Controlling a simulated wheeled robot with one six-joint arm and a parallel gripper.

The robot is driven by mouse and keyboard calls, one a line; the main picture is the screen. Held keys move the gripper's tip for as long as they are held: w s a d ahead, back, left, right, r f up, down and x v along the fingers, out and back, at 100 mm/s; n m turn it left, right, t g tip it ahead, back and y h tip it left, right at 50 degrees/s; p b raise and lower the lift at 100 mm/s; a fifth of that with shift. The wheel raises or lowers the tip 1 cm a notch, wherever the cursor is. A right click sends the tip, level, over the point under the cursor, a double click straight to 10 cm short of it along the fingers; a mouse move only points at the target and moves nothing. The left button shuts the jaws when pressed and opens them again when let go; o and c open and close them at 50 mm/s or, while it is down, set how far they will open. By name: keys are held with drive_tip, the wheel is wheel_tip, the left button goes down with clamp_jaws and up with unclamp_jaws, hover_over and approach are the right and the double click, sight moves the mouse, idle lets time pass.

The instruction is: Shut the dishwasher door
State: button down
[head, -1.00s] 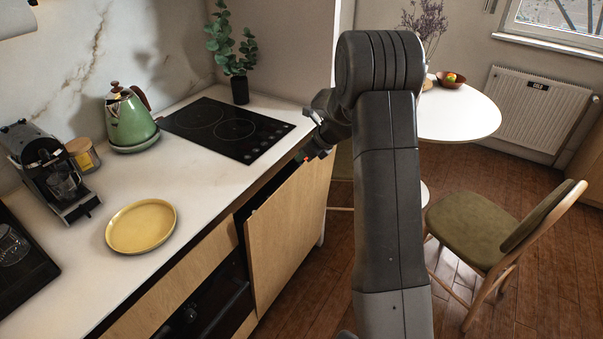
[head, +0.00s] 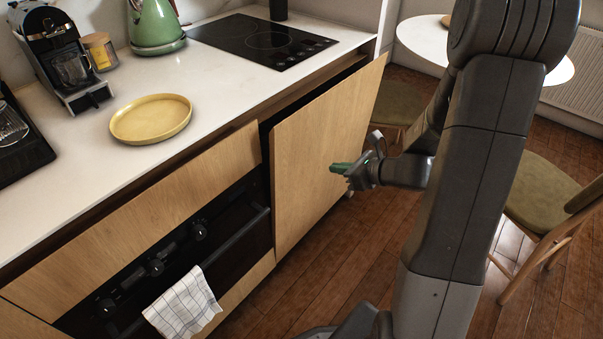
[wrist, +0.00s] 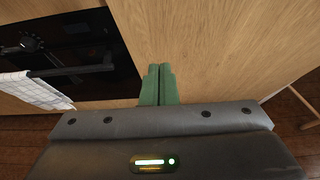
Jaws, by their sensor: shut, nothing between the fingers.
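The dishwasher door (head: 318,145) is a light wooden panel under the worktop, right of the oven. It stands slightly ajar, with a dark gap along its top and left edges. My gripper (head: 334,168) is in front of the door's outer face, its green fingertips shut together and empty. In the wrist view the fingertips (wrist: 158,72) point at the wooden door (wrist: 215,50). They are at or very close to the panel; I cannot tell whether they touch it.
The oven (head: 180,255) with a checked towel (head: 184,303) on its handle is left of the door. The worktop holds a yellow plate (head: 151,119), a coffee machine (head: 62,58), a kettle (head: 155,24) and a black hob (head: 262,42). A chair (head: 545,200) stands at the right.

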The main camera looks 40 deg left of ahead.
drive_tip(key=b, duration=0.1)
approach(293, 159)
wheel_tip(293, 159, down, 3)
drive_tip(key=a, duration=0.2)
drive_tip(key=shift+s+a, duration=0.25)
drive_tip(key=shift+a, duration=1.55)
